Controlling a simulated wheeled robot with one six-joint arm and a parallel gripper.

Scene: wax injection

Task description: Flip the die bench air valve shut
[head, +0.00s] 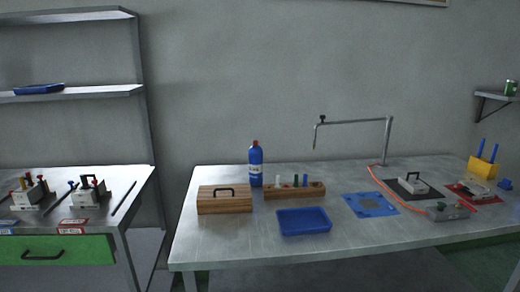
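A long metal-topped bench (345,246) stands at the centre and right. On its right front lies a small grey box (448,212) with small knobs or fittings on top, including a red one. An orange hose (388,190) runs from the foot of a grey pipe stand (387,142) to this box. The pipe stand has a horizontal arm with a small dark knob at its left end. Which fitting is the air valve, and how its lever is set, is too small to tell. My gripper is not in view.
The bench also holds a wooden box (225,204), a blue bottle (255,165), a blue tray (303,221), a blue plate (368,204), a grey block with a handle (412,184) and a yellow holder (482,167). A second bench (140,182) is at left, across a gap.

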